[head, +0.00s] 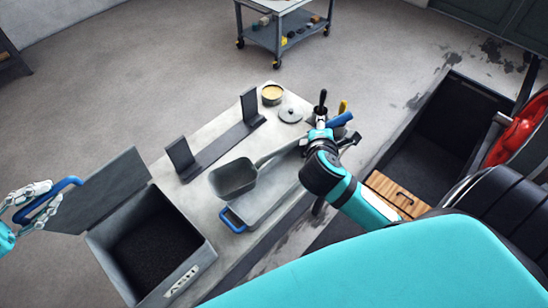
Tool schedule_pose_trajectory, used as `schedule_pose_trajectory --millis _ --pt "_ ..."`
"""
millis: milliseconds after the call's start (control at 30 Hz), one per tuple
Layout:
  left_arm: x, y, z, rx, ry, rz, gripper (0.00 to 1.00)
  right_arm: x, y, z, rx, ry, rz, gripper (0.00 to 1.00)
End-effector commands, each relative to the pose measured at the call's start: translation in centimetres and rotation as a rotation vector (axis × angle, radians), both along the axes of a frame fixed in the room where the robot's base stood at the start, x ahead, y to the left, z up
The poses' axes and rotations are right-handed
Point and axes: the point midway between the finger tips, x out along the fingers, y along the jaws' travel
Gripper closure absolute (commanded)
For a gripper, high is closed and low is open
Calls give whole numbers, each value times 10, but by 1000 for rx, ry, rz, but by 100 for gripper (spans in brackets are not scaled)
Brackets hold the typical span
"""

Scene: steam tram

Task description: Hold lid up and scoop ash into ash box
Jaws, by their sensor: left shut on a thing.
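The ash box (186,267), marked "ASH", stands at the lower left with dark ash (152,248) in it. Its grey lid (105,190) is raised, leaning outward to the left. My left gripper (45,203) is shut on the lid's blue handle (62,185).
The shallow tray (275,200) has a blue handle. A dark bracket (217,148) with two uprights, a tan-filled tin (272,93) and a round lid (290,115) stand on the bench (205,205). Right is a dark pit (430,150); a trolley (285,35) stands behind.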

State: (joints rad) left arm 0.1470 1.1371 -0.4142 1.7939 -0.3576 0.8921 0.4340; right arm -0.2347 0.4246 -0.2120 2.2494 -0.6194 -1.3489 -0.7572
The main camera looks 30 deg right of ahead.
Motion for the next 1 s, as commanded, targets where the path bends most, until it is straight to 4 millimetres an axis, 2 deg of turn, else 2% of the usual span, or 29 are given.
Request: schedule_pose_trajectory --millis 367,533,767,1000 --pt "-2 -1 1 -1 -9 -1 100 0 0 1 2 -3 0 100" --pt "-13 -5 -6 11 -43 -1 100 1 0 1 2 -3 0 100" --pt "-44 -15 -24 48 -151 -2 100 1 0 1 2 -3 0 100" --pt "-86 -29 -56 101 -317 0 100 0 0 1 2 -3 0 100"
